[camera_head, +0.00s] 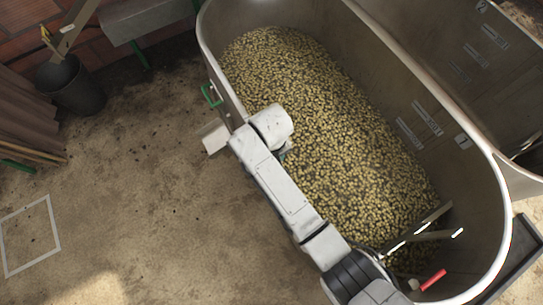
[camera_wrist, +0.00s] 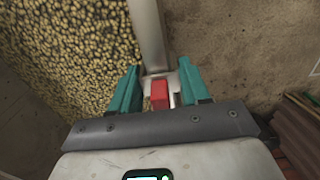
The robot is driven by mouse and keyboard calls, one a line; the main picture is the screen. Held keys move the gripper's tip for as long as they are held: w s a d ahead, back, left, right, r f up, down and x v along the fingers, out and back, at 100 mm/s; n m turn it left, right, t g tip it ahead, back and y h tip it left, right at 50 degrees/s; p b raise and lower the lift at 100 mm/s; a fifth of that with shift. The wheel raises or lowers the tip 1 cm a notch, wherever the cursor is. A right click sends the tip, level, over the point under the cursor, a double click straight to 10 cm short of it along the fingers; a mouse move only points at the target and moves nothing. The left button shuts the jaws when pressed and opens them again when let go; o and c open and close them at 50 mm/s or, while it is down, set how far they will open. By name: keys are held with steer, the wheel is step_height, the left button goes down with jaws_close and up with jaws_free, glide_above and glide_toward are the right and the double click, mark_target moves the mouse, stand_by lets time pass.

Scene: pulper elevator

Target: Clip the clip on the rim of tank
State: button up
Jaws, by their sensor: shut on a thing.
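The tank (camera_head: 500,215) is a large grey metal trough, and its rim (camera_wrist: 150,35) runs straight ahead of my gripper in the wrist view. My gripper (camera_wrist: 158,78) has two teal fingers, one on each side of the rim's line. They are shut on the clip (camera_wrist: 160,94), which shows as a red block with a pale part beside it, at the near end of the visible rim. I cannot tell whether the clip is around the rim or only against it. In the head view my arm hides the clip and most of the gripper at the tank's left side.
Yellowish beans (camera_head: 330,130) fill the tank's bottom. A red-ended tool (camera_head: 433,279) and metal bars lie at the lower end. A dark bucket (camera_head: 72,86) stands upper left. The floor to the left is mostly clear.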

steer(key=o, duration=1.1)
step_height(320, 180, up, 11)
steer(key=shift+f, duration=0.1)
steer(key=s+d+f+m, duration=0.1)
steer(key=s+d+m, duration=0.2)
steer(key=s+d, duration=0.7)
steer(key=s+d+m+t, duration=0.1)
steer(key=s+d+m, duration=0.3)
steer(key=s+d, duration=0.7)
steer(key=d, duration=0.9)
steer(key=shift+s+f, duration=0.25)
steer(key=shift+f, duration=0.1)
steer(key=shift+a, duration=0.1)
